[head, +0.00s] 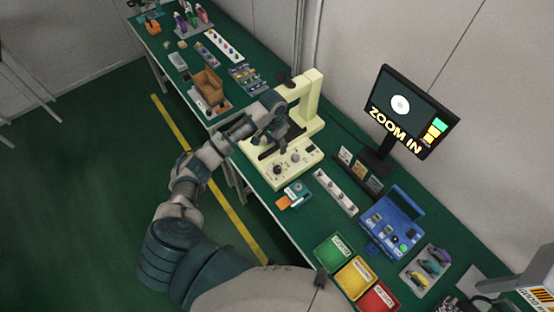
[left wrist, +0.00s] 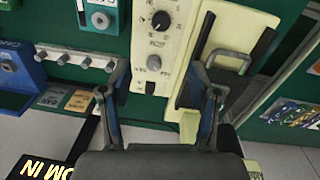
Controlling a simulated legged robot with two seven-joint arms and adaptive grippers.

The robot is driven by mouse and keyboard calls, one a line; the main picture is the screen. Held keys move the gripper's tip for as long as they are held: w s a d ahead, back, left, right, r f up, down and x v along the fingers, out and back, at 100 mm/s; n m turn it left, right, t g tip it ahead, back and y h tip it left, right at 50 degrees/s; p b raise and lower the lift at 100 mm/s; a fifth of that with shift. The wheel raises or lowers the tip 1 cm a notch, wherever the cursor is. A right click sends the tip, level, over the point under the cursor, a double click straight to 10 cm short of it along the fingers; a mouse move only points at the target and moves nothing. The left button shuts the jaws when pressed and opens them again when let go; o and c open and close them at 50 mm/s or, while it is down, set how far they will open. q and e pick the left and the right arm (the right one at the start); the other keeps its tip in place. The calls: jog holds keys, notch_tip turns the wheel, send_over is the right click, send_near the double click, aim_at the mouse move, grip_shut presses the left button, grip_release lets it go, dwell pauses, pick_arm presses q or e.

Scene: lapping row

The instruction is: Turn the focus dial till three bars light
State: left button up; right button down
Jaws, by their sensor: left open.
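The cream microscope (head: 311,122) stands on the green bench. Its front base panel holds a black dial (head: 277,170) and a grey knob (head: 295,157). In the left wrist view the black dial (left wrist: 161,20) has a white pointer line, and the grey knob (left wrist: 153,62) lies below it. Which one is the focus dial I cannot tell. The monitor (head: 413,112) shows a pale disc, the words ZOOM IN and green, yellow and orange bars. My left gripper (head: 279,139) is over the microscope base, its fingers spread and empty. In the wrist view both knobs appear beyond and between the fingers (left wrist: 162,88), apart from them.
A white strip with knobs (head: 335,191), a blue box (head: 398,222) and green, yellow and red trays (head: 355,279) stand along the bench nearer me. A small orange-and-teal device (head: 295,195) lies beside the base. A brown box (head: 208,86) stands further back.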

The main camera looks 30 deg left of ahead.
aim_at(278, 167)
pick_arm(q)
jog(key=f+n, duration=0.1)
jog(key=f, duration=0.4)
jog(key=f+n, duration=0.1)
jog(key=f, duration=0.4)
jog(key=f+n, duration=0.1)
jog(key=f, duration=0.5)
jog(key=shift+d+f+y+p, duration=0.1)
jog(key=shift+d+y+p, duration=0.2)
jog(key=shift+p, duration=0.05)
pick_arm(e)
jog(key=shift+r, duration=0.75)
